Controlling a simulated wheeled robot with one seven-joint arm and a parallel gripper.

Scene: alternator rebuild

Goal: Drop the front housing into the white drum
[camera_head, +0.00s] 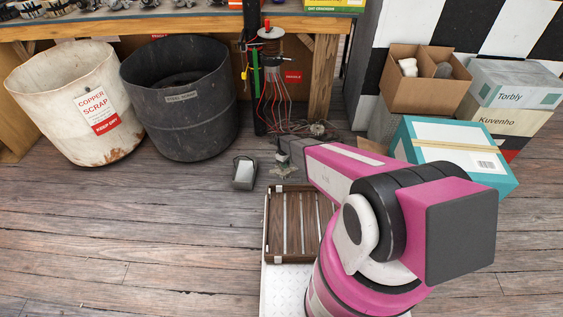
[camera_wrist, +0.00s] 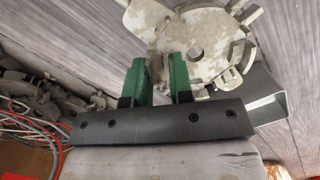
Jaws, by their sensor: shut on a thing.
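The white drum (camera_head: 62,110) stands at the left on the floor, rust-stained, open at the top, with a "COPPER SCRAP" label. My gripper (camera_wrist: 159,72) has green fingers, shut on the edge of the front housing (camera_wrist: 222,48), a pale cast metal piece with a round central hole and lugs. The housing reaches past the fingertips to the upper right of the wrist view. In the head view my gripper (camera_head: 283,153) is over the floor, well to the right of the white drum and apart from it. The housing is small and hard to make out there.
A black drum (camera_head: 185,105) stands between the white drum and my gripper. Wires (camera_head: 275,95) hang by the bench (camera_head: 170,24). Boxes (camera_head: 450,155) stand at right. Floor at left front is clear.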

